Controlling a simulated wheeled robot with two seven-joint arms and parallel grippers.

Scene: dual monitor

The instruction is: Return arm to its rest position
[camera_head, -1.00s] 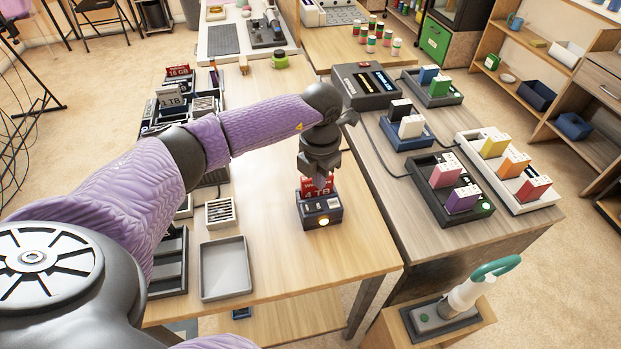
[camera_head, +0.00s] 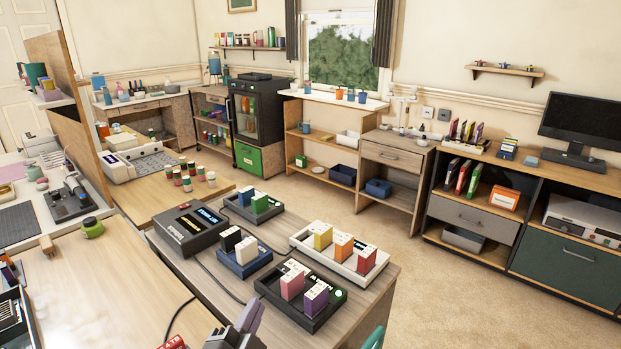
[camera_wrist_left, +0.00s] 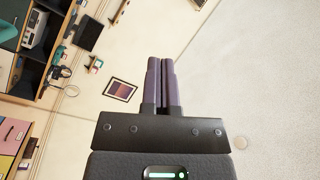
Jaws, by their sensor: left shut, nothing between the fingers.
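My left gripper (camera_head: 256,306) shows at the bottom edge of the head view, with its purple-grey fingers pointing up. In the left wrist view its two fingers (camera_wrist_left: 161,62) lie side by side, shut, with nothing between them. The wrist camera looks across the room at a pale wall or ceiling. The rest of my left arm is out of the head view. My right gripper is not in view.
The grey bench (camera_head: 375,299) holds trays of coloured blocks and a black display box (camera_head: 192,230). The wooden table (camera_head: 90,280) is at left. A red object (camera_head: 172,343) is cut off at the bottom edge. Shelves and cabinets line the far wall; carpet (camera_head: 450,290) is clear.

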